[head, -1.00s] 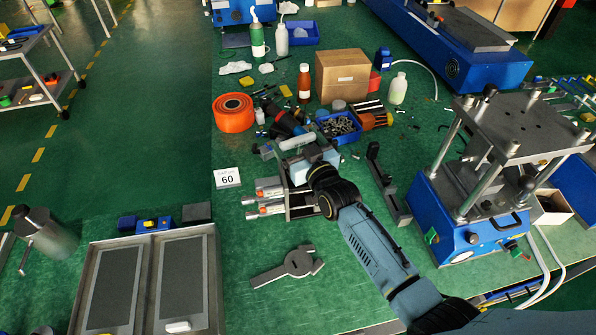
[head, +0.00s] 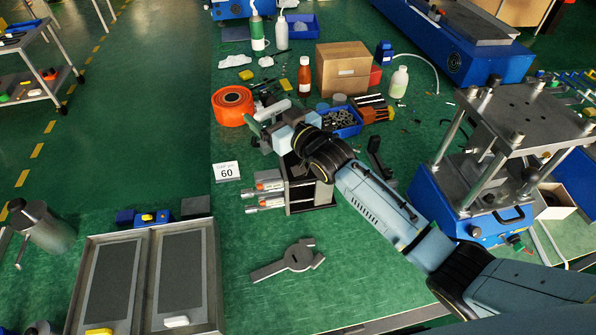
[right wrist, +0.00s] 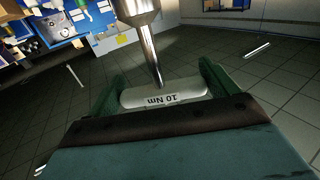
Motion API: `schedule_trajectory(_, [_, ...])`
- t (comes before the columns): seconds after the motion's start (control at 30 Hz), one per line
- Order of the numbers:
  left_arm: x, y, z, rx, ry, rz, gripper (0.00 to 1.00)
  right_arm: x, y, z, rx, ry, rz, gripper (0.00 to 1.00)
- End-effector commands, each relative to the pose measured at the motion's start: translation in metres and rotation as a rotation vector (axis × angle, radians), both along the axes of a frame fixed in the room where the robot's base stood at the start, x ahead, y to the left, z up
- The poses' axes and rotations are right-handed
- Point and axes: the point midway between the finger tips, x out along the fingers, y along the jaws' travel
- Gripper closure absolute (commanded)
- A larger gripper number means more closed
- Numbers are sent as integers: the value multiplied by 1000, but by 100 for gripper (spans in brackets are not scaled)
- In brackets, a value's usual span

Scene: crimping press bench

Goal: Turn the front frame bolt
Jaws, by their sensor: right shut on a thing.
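My right gripper (head: 268,122) is shut on a pale grey bar handle (right wrist: 165,98) marked "10 Nm". In the right wrist view the handle lies between the two green fingers, and a metal shaft (right wrist: 152,50) runs from it to a thicker metal cylinder. In the head view the gripper is held above the bench, behind a dark tool rack (head: 312,192). The blue press (head: 468,205) stands at the right, with a grey top plate (head: 530,110) on steel columns. Bolt heads show on the plate, one at its front corner (head: 515,138). Nothing grips the press. My left gripper is not in view.
Two tools (head: 268,183) stick out of the rack's left side. A flat grey wrench-like part (head: 296,258) lies in front. An orange roll (head: 233,105), a cardboard box (head: 343,72) and bottles stand behind. A two-part tray (head: 148,275) is at front left. Green bench is clear around the wrench-like part.

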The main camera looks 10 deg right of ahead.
Motion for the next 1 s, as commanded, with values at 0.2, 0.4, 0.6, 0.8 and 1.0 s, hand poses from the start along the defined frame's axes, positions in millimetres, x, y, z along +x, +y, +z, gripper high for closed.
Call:
schedule_trajectory(0.2, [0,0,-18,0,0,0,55,1,22,18,-13,-10,182,38])
schedule_trajectory(0.4, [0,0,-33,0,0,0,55,-4,33,20,-13,-8,350,38])
schedule_trajectory(0.6, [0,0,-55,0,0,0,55,-11,22,2,-10,-2,573,38])
schedule_trajectory(0.8, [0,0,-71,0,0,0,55,-17,-12,-20,-6,3,726,37])
schedule_trajectory(1.0, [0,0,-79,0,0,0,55,-20,-43,-31,-1,3,793,37])
